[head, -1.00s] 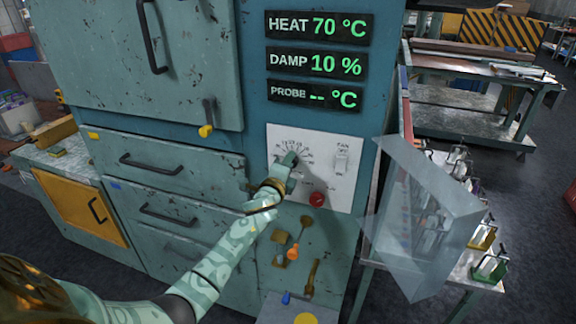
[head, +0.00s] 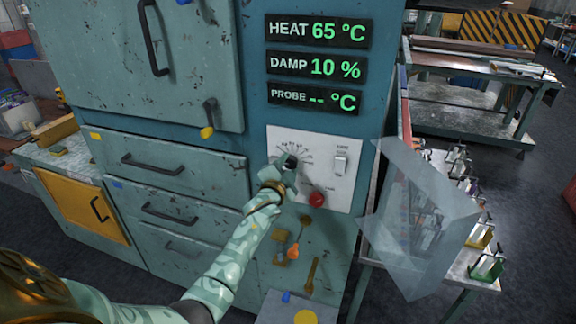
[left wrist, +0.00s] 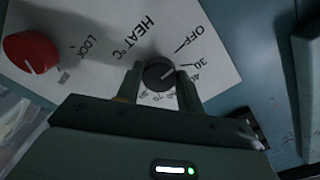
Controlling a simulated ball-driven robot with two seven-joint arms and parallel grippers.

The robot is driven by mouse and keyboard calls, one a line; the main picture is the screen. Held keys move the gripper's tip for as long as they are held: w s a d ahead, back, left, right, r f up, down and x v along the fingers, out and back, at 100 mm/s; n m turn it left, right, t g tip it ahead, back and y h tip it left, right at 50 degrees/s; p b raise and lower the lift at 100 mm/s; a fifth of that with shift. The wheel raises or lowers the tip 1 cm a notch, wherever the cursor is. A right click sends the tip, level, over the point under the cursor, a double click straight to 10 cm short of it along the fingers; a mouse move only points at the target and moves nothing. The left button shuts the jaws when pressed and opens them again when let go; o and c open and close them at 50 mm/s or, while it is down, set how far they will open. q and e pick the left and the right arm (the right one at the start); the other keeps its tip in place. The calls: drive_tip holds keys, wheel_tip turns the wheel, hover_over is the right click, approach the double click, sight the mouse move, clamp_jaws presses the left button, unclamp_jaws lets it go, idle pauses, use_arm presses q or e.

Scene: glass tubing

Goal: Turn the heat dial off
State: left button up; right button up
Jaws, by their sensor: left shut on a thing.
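The heat dial is a small dark round knob (left wrist: 158,74) on a white panel (head: 318,150); in the left wrist view its face carries a light pointer line, and OFF, 30 and 40 show to its right. My left gripper (head: 287,163) is at the dial in the head view. In the left wrist view its two fingers (left wrist: 158,85) stand either side of the knob and are shut on it. The HEAT display (head: 319,30) reads 65 °C. My right gripper is not in view.
A red knob (head: 317,200), marked LOCK in the left wrist view, sits below the dial. A clear angled panel (head: 420,220) stands right of the cabinet. Several small tools hang below.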

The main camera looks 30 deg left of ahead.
use_arm(q)
drive_tip(key=shift+f+n, duration=0.1)
drive_tip(key=shift+n, duration=0.3)
drive_tip(key=o, duration=1)
drive_tip(key=v, duration=1.6)
drive_tip(key=shift+s+p, duration=0.2)
drive_tip(key=shift+p, duration=0.1)
